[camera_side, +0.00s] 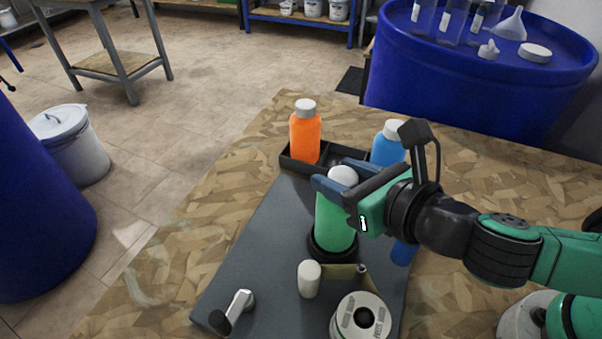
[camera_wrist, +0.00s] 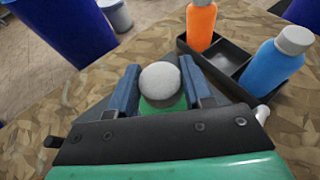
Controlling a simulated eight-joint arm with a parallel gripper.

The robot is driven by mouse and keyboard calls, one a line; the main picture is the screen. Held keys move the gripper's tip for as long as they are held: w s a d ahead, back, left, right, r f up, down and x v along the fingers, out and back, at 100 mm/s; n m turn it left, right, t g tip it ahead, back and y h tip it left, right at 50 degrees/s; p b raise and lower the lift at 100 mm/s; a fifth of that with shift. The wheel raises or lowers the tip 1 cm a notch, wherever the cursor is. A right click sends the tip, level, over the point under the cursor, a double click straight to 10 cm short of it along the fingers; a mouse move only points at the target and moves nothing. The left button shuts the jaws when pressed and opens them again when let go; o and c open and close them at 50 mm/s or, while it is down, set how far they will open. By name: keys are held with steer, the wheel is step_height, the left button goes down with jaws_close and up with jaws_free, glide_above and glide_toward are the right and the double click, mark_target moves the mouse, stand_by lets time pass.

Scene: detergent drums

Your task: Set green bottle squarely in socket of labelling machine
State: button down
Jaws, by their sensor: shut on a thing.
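The green bottle (camera_side: 334,226) has a white cap and stands about upright, with its foot at the black ring socket (camera_side: 331,251) of the labelling machine (camera_side: 260,245). I cannot tell whether the foot is fully down in the ring. My gripper (camera_side: 343,190) is shut on the green bottle high up, near its cap. In the wrist view, the white cap (camera_wrist: 160,85) shows between the two blue fingers of my gripper (camera_wrist: 160,92).
A black tray (camera_side: 291,163) behind the machine holds an orange bottle (camera_side: 305,133) and a blue bottle (camera_side: 387,146). On the machine plate are a white roller (camera_side: 309,279), a label roll (camera_side: 361,318) and a lever (camera_side: 236,307). The table is bare to the left.

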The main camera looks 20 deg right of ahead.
steer(key=shift+f, duration=0.15)
stand_by(0.4)
steer(key=shift+f, duration=0.35)
stand_by(0.3)
steer(key=shift+c, duration=1.4)
jaws_free()
step_height(320, 180, up, 8)
steer(key=s, duration=0.2)
steer(key=shift+s+d, duration=0.35)
